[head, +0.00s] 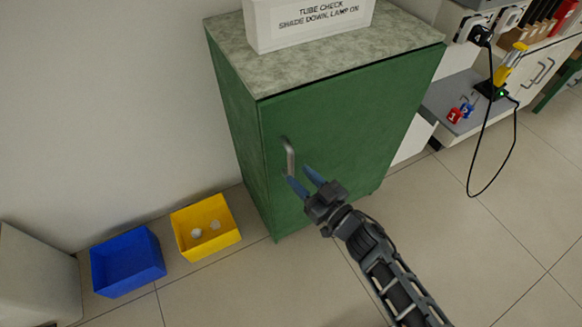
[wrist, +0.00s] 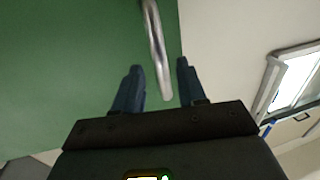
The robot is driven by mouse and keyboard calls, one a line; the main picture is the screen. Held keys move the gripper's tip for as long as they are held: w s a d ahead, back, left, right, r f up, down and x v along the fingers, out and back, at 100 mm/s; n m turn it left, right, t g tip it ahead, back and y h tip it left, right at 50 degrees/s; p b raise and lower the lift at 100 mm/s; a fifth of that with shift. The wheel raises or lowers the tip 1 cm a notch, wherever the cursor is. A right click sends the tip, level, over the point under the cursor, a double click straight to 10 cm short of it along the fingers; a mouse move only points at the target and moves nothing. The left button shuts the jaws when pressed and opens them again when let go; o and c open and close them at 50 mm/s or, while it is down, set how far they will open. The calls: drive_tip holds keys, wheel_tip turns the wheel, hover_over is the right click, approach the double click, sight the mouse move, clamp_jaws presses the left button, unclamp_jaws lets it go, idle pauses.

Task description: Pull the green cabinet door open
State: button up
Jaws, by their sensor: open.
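The green cabinet door (head: 340,135) appears shut in the head view, with a grey metal bar handle (head: 288,157) near its left edge. My gripper (head: 305,180) is open, with its blue fingertips close to the handle's lower end. In the wrist view the handle (wrist: 157,50) runs down from the top, and its lower end lies between the two fingers of my gripper (wrist: 160,85). The fingers look apart from the bar, one on each side. The green door (wrist: 70,70) fills the left of the wrist view. Whether the fingertips reach past the bar cannot be told.
A white box sign (head: 310,22) stands on the cabinet's speckled top (head: 330,60). A blue bin (head: 127,263) and a yellow bin (head: 205,227) lie on the floor to the left. A black cable (head: 470,180) hangs from the workbench at right. Floor right of my arm is clear.

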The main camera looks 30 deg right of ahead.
sight(293, 170)
drive_tip(key=shift+w+a, duration=0.25)
drive_tip(key=shift+w, duration=0.9)
drive_tip(key=shift+w+a, duration=0.2)
drive_tip(key=shift+w, duration=0.95)
clamp_jaws()
